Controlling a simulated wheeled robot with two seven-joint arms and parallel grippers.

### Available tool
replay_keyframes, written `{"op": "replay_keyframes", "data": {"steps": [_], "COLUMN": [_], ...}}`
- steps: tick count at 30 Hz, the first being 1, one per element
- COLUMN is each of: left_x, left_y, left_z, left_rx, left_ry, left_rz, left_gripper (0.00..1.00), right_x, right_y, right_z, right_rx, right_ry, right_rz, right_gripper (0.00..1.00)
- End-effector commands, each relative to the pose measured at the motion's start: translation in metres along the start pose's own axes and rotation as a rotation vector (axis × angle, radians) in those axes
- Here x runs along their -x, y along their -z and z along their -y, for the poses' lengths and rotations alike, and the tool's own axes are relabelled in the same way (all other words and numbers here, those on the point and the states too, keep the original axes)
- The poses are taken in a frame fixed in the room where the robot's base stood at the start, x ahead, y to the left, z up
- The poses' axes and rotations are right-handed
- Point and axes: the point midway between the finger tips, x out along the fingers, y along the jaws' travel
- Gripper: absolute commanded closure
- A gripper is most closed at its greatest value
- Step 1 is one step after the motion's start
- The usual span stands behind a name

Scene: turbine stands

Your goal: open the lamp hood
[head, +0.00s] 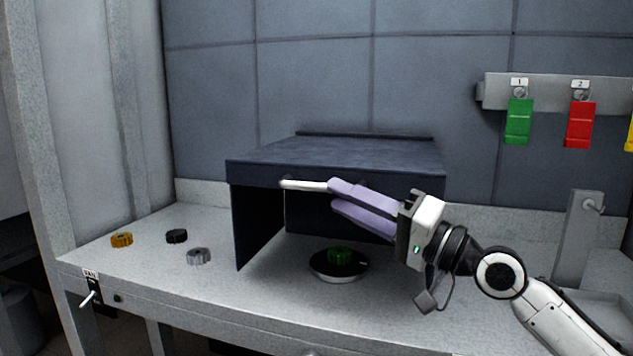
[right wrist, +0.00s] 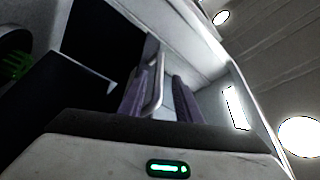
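The lamp hood (head: 345,153) is a dark box on the bench with a flat top, a side wall and an open front. A pale bar handle (head: 303,185) runs along its front top edge; it also shows in the right wrist view (right wrist: 158,86). My right gripper (head: 335,195) has lilac fingers at the right part of the handle. In the right wrist view its fingers (right wrist: 163,92) stand apart with the handle between them. Contact is unclear. A green knobbed part (head: 340,256) sits on a round dark plate (head: 325,270) under the hood. My left gripper is not in view.
A FAN switch (head: 89,297) is on the front edge. Green (head: 518,121) and red (head: 579,125) tags hang at right. A grey post (head: 577,240) stands at right.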

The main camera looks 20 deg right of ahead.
Motion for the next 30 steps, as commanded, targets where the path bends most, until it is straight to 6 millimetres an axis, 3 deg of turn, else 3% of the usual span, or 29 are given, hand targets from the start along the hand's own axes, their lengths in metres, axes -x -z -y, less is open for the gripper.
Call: {"op": "replay_keyframes", "data": {"steps": [3, 9, 21, 22, 27, 30], "left_x": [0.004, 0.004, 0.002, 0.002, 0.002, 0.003], "left_y": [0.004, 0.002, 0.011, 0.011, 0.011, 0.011], "left_z": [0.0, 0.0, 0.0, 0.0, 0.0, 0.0], "left_rx": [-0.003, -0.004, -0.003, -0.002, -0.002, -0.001], "left_ry": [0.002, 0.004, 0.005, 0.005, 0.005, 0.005], "left_rz": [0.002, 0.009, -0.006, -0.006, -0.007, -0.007], "left_gripper": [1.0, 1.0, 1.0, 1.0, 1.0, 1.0], "right_x": [-0.025, -0.052, -0.062, -0.062, -0.061, -0.061], "right_y": [0.001, 0.0, -0.001, -0.001, -0.001, -0.001], "right_z": [0.003, 0.001, -0.001, -0.001, -0.001, -0.001], "right_rx": [-0.001, 0.0, 0.002, 0.002, 0.002, 0.002], "right_ry": [0.003, 0.0, -0.002, -0.002, -0.002, -0.002], "right_rz": [0.0, 0.001, 0.002, 0.002, 0.002, 0.001], "right_gripper": [0.69, 0.69, 0.69, 0.71, 0.99, 1.0]}}
